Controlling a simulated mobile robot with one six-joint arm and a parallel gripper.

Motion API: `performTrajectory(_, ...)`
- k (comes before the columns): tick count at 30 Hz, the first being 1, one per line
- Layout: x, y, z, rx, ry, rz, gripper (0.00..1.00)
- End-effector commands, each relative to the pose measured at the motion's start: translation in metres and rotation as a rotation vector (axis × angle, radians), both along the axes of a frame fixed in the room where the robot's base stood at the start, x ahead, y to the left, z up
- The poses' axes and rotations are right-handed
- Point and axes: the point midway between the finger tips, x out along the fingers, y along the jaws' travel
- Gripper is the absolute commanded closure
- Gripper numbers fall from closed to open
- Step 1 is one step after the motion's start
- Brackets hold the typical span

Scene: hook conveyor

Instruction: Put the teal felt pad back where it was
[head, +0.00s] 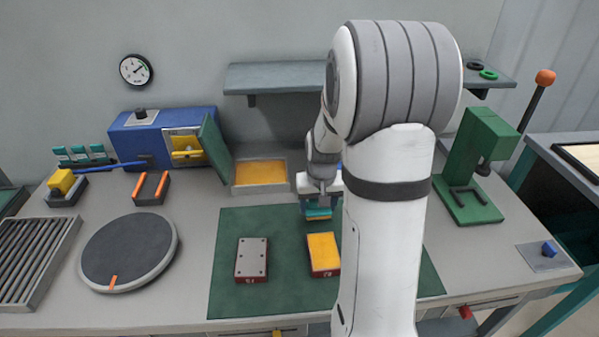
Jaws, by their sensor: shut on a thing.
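My gripper (319,201) points down over the back of the green mat (233,228). It is shut on a small teal piece (318,212), seemingly the teal felt pad, which shows below the fingers with a yellow-orange strip along it. My fingers and arm hide part of it, and I cannot tell whether it touches the mat. In front of it on the mat lies a dark red block with a yellow top (323,252). To its left is a dark red block with a grey plate with holes on top (252,257).
A shallow tray with a yellow floor (260,173) sits behind the mat, next to a blue box (163,138) with an open green door. A round dark turntable (128,250) is at left. A green press (474,165) stands at right. My arm hides the mat's right part.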

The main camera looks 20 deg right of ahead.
Motion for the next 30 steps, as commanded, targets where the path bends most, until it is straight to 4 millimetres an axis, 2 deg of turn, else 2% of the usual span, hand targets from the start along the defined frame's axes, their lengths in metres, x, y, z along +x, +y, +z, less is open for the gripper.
performTrajectory(1,0.000,-0.002,-0.005,0.000,0.000,-0.005,0.60)
performTrajectory(5,0.015,-0.009,-0.006,-0.001,-0.001,-0.010,0.60)
performTrajectory(21,0.151,-0.043,-0.005,-0.001,-0.001,0.003,0.60)
performTrajectory(25,0.168,-0.047,-0.006,-0.001,-0.002,0.004,0.60)
performTrajectory(30,0.174,-0.048,-0.010,0.001,0.001,0.004,0.60)
